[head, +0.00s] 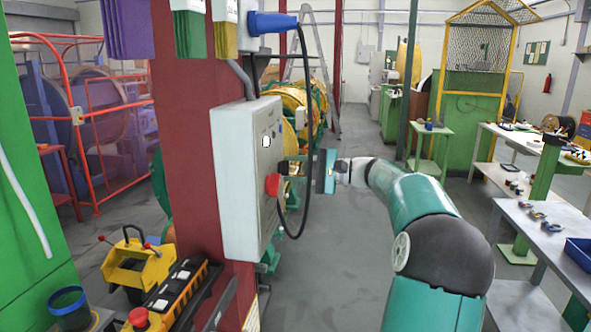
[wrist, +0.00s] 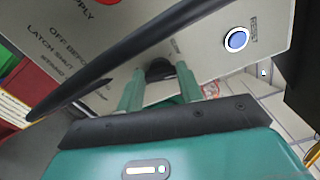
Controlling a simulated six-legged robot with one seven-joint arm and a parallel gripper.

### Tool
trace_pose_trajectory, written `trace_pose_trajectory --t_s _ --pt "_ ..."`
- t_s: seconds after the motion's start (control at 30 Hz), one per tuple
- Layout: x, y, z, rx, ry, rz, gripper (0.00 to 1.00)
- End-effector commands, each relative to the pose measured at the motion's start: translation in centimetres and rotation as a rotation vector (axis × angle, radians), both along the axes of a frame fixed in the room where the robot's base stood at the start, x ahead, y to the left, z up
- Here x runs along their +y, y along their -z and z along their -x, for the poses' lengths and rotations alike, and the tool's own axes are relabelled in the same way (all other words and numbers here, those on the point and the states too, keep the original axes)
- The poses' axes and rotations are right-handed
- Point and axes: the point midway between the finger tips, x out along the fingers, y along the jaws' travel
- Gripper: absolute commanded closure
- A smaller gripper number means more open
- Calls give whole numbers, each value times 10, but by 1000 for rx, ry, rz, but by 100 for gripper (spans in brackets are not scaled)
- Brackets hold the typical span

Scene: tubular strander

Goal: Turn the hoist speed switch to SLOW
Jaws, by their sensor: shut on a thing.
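A pale grey control box (head: 236,178) is fixed to the red column, its front face turned to the right in the head view. My gripper (head: 310,168) reaches that face from the right. In the wrist view my gripper (wrist: 161,78) has its two greenish fingers on either side of a small black knob (wrist: 158,67) and is shut on it. The knob's label is too small to read, so I cannot tell its position or confirm it is the hoist speed switch. The fingers partly hide it.
A red rotary switch (head: 272,185) sits lower on the box face. A black cable (head: 305,190) hangs in front of the face from a blue plug (head: 272,23). A blue button (wrist: 237,39) is right of the knob.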

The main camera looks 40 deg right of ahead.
Motion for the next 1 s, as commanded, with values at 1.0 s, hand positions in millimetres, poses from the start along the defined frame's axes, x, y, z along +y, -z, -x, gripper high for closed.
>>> trace_pose_trajectory --t_s 1.0 --pt "-1 3 0 -469 3 612 86"
